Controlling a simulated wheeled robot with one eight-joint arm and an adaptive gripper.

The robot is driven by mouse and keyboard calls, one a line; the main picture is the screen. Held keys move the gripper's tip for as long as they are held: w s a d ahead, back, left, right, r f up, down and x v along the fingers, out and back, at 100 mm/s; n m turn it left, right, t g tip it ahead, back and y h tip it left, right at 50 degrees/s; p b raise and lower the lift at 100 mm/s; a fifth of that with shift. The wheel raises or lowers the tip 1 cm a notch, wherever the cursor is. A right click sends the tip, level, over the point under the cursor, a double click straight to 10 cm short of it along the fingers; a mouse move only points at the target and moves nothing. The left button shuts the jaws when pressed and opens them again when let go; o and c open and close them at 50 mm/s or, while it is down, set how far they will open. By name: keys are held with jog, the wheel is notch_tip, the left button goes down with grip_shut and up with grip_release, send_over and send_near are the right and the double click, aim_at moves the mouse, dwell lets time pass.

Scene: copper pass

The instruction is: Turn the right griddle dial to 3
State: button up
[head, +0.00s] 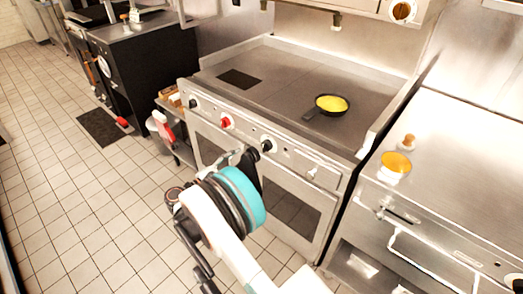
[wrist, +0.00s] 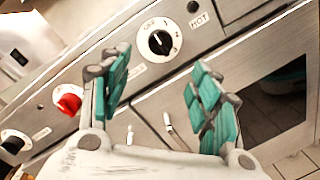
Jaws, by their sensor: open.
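The right griddle dial (head: 267,145) is a black knob on the front panel of the griddle (head: 300,90). In the wrist view the dial (wrist: 160,42) has a white mark that appears to point up toward the OFF lettering. My gripper (wrist: 160,62) is open and empty, its teal-padded fingers apart on either side below the dial in the picture. It looks apart from the dial. In the head view my gripper (head: 250,160) is in front of the panel, just left of the dial and partly hidden by my wrist.
A red dial (head: 225,121) and another black dial (head: 192,103) sit farther left on the panel. Oven doors with handles lie below. A black pan (head: 331,104) with yellow contents rests on the griddle.

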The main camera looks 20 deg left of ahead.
aim_at(266, 146)
jog(key=b+x, duration=0.3)
jog(key=x, duration=0.8)
jog(key=shift+w, duration=0.25)
jog(key=shift+d, duration=0.1)
jog(key=c, duration=1.1)
